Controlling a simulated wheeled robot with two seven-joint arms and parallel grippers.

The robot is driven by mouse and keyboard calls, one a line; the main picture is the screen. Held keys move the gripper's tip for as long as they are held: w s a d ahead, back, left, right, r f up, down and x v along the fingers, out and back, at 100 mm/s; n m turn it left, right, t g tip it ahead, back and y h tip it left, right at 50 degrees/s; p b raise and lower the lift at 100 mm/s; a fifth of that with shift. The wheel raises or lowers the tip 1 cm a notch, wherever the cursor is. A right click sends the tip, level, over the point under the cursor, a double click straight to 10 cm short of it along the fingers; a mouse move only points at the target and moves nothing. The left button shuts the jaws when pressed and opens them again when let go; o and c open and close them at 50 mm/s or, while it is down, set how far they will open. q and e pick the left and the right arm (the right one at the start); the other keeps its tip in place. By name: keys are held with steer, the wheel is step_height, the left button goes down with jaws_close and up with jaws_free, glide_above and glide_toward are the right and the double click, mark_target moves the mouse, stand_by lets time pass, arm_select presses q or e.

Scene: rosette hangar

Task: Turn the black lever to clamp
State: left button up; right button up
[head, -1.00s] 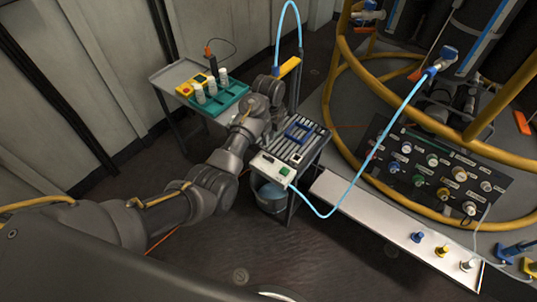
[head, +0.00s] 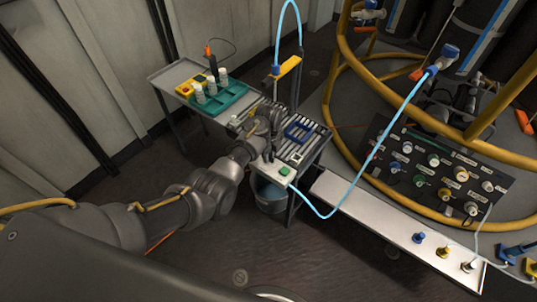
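A white box with a green button (head: 284,171) sits at the front corner of the slatted cart top. My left gripper (head: 269,156) points down at the left part of this box, over the spot where a small dark part showed earlier. That part may be the black lever; my fingers now hide it. The gap between the fingers is too small to judge, and I cannot tell whether they touch anything. A light blue hose (head: 385,138) runs from the box to a fitting at the right. My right gripper is not in view.
A blue frame (head: 298,132) and a small white block (head: 296,157) lie on the slats beside my gripper. A yellow bracket (head: 289,66) stands behind it. A teal tray (head: 222,100) with white bottles is at the back left. A yellow ring rail (head: 345,170) curves at the right.

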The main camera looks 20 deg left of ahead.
arm_select(q)
jaws_close()
